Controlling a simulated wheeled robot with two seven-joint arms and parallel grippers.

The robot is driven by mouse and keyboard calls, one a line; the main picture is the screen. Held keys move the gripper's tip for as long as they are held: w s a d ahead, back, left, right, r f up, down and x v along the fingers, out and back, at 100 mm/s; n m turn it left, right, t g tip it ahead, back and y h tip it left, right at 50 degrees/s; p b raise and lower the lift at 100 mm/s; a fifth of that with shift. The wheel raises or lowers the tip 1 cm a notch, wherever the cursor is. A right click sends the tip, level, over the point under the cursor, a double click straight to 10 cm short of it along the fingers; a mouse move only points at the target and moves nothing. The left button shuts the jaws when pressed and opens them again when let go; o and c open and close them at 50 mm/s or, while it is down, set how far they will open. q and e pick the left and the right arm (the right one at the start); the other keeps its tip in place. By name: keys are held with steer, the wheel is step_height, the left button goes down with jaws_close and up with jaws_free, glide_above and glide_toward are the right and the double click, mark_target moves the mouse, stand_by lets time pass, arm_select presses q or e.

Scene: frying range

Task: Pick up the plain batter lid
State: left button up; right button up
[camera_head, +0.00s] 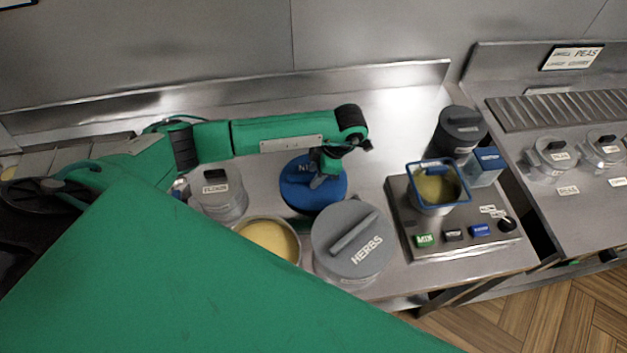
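A round blue lid (333,197) lies in the middle of the counter, with part of its lettering hidden by my gripper. I cannot read its full label, so I cannot confirm that it is the plain batter lid. My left gripper (321,178) points down onto the middle of this lid, at its handle. The gripper's fingers are small and partly covered by the wrist, so I cannot tell whether they are closed on the handle. The lid looks level. My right gripper is not in view.
A grey HERBS lid (352,242) and an open tub of yellow batter (268,240) stand close in front. A clear lidded container (218,195) is at left. The fryer unit (453,240), with a blue-rimmed basket (438,186), and a dark lidded pot (461,131) are at right.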

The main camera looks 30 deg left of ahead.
arm_select(q)
jaws_close()
stand_by(0.3)
